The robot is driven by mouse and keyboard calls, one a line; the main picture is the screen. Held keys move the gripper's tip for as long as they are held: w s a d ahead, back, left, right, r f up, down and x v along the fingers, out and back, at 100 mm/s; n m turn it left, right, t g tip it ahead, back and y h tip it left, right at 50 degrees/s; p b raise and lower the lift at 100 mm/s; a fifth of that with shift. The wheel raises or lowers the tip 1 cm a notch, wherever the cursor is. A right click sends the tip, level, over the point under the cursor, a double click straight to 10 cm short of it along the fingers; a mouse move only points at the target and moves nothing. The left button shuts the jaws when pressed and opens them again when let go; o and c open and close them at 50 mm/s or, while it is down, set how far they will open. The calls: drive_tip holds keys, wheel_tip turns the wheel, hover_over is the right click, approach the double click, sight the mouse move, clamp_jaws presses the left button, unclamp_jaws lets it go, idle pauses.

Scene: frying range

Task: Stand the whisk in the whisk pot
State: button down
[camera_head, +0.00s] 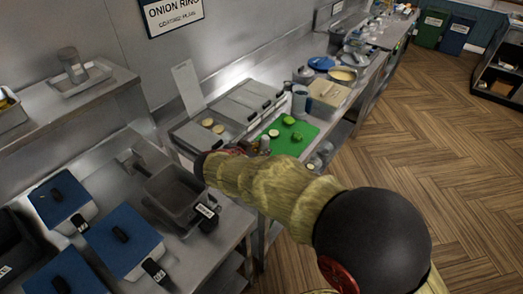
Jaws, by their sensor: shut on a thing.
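My arm reaches from the lower right toward the counter, and my gripper (262,146) is at its far end, small and partly hidden behind the arm. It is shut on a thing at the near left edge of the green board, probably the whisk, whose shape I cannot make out. A grey-blue upright pot (299,99) stands behind the green board and may be the whisk pot; its inside is too small to see. My gripper is apart from this pot, nearer and to its left.
The green board (283,137) holds cut green pieces. Left of it are lidded steel pans (245,98). A beige-lidded tub (328,92) stands right of the pot. Blue-lidded boxes (122,238) and a grey basin (174,190) fill the near left. The wooden floor at right is open.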

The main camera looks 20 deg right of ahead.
drive_tip(key=c, duration=1.6)
unclamp_jaws()
drive_tip(key=shift+c, duration=0.2)
drive_tip(key=shift+o, duration=0.4)
drive_tip(key=v, duration=1.2)
